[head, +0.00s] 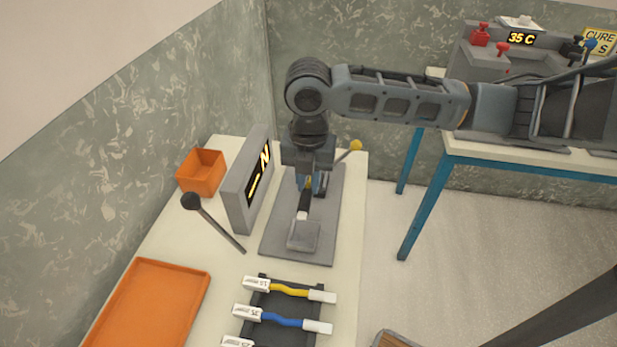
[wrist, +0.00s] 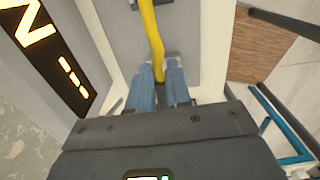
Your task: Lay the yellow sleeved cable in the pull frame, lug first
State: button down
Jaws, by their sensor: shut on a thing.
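My gripper (head: 310,186) points down over the grey pull frame (head: 327,215), near the middle of its plate. Its fingers (wrist: 160,88) are shut on the yellow cable (wrist: 151,30), which runs from them out of the top of the wrist view. In the head view only a short yellow bit shows at the fingers. In line with it are a black sleeve-like part (head: 304,201) and a pale end (head: 302,215) at a grey block (head: 303,236) on the plate. I cannot tell whether that end is seated or just above the block. My wrist hides the frame's far part.
A display (head: 258,175) reading N stands left of the frame. A black-knobbed lever (head: 215,222) and a yellow-knobbed lever (head: 355,146) stick up nearby. A rack (head: 289,299) with yellow and blue cables lies in front. An orange tray (head: 150,312) and orange bin (head: 202,169) stand left.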

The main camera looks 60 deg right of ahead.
jog(key=shift+f, duration=0.1)
jog(key=shift+f+b, duration=2.6)
jog(key=shift+f, duration=0.65)
jog(key=c, duration=1)
grip_release()
jog(key=shift+r, duration=3.95)
